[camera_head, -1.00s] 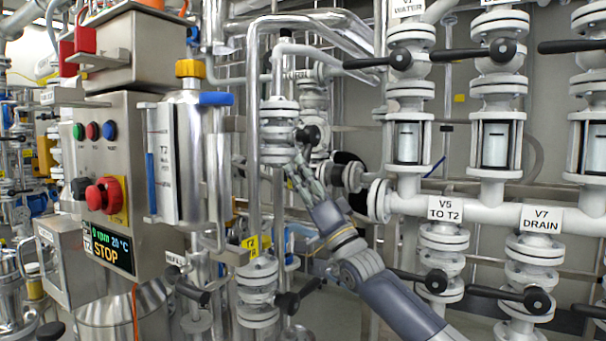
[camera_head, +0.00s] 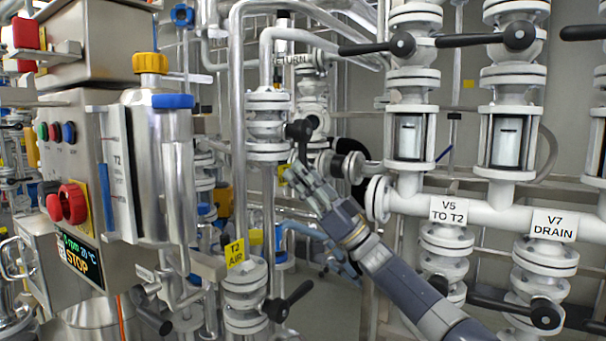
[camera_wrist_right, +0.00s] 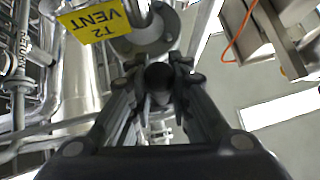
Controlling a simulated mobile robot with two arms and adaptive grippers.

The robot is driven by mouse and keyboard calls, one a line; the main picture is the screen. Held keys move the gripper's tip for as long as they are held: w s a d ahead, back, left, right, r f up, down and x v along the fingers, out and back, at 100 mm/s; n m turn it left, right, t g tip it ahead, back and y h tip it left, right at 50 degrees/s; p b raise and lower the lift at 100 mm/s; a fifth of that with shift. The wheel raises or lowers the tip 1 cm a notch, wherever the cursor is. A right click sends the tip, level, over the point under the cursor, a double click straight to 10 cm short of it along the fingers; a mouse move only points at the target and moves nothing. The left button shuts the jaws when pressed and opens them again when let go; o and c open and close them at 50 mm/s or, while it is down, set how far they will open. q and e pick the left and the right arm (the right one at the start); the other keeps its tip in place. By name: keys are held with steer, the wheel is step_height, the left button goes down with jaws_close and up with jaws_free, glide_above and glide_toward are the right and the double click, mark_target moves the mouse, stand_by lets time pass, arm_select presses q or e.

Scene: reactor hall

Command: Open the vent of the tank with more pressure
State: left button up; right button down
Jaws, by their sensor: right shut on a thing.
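A yellow T2 VENT label (camera_wrist_right: 92,22) hangs upside down at the upper left of the right wrist view. My right gripper (camera_wrist_right: 160,66) is shut on a dark valve handle (camera_wrist_right: 160,77), beside this label. In the head view, my right gripper (camera_head: 292,174) is just below a white flanged valve (camera_head: 268,125) with a black handle (camera_head: 299,130); the fingers hide the grip there. A steel vessel marked T2 (camera_head: 170,170) stands at the left. I see no pressure reading for any tank. My left gripper is not in view.
A T2 AIR valve (camera_head: 245,296) with a black handle (camera_head: 288,300) stands below left of my right gripper. The control box (camera_head: 65,130) with a red stop button is at the left. White valve columns V5 (camera_head: 447,211) and V7 (camera_head: 555,226) crowd the right.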

steer(key=shift+w+d+r, duration=0.1)
steer(key=shift+w+d, duration=0.05)
steer(key=shift+d, duration=0.05)
stand_by(0.3)
steer(key=c, duration=1.6)
jaws_free()
steer(key=shift+o, duration=0.7)
steer(key=v, duration=0.7)
steer(key=shift+d+f, duration=0.15)
steer(key=shift+f, duration=0.15)
steer(key=shift+f, duration=0.1)
